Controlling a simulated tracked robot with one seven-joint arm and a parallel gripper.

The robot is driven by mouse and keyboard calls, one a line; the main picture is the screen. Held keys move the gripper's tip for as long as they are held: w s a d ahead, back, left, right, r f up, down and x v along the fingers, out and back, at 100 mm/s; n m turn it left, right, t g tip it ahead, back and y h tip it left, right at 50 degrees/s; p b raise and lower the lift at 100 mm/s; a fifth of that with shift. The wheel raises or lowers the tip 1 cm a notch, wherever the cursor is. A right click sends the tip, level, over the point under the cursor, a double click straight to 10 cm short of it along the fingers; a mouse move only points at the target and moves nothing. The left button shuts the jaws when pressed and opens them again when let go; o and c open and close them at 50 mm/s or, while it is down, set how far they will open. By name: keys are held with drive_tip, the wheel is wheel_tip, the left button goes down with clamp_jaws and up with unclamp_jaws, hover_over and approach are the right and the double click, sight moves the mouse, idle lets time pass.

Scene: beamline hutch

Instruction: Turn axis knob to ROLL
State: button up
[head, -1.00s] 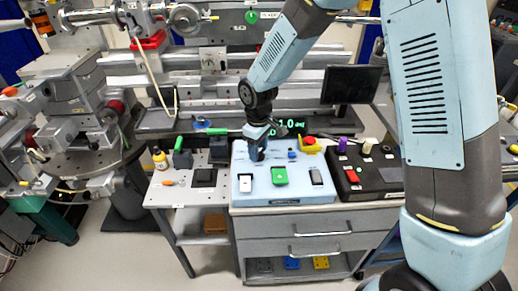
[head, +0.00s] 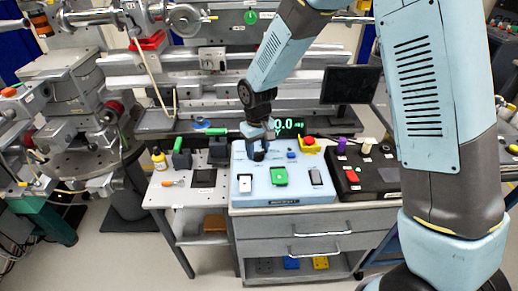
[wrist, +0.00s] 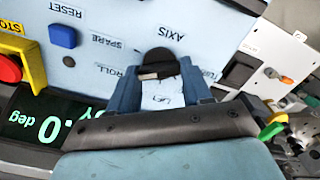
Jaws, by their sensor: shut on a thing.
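The black axis knob (wrist: 160,62) stands on the light blue control panel (head: 308,191), close to the printed word AXIS in the wrist view. My gripper (wrist: 160,88) has its blue fingers on either side of the knob and is shut on it. The gripper (head: 258,154) also shows at the panel's back left in the head view, where it mostly hides the knob. The ROLL label (wrist: 107,72) is printed left of the knob in the wrist view. A light mark shows on the knob, but I cannot tell exactly which label it points to.
A green-digit display (head: 286,127) stands behind. A black box (head: 370,183) is to the right.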

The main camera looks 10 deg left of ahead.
drive_tip(key=shift+w+r, duration=0.1)
drive_tip(key=shift+w, duration=0.15)
drive_tip(key=o, duration=1.1)
drive_tip(key=shift+s, duration=0.15)
drive_tip(key=shift+c, duration=0.2)
wheel_tip(320, 180, up, 14)
drive_tip(key=shift+f, duration=0.25)
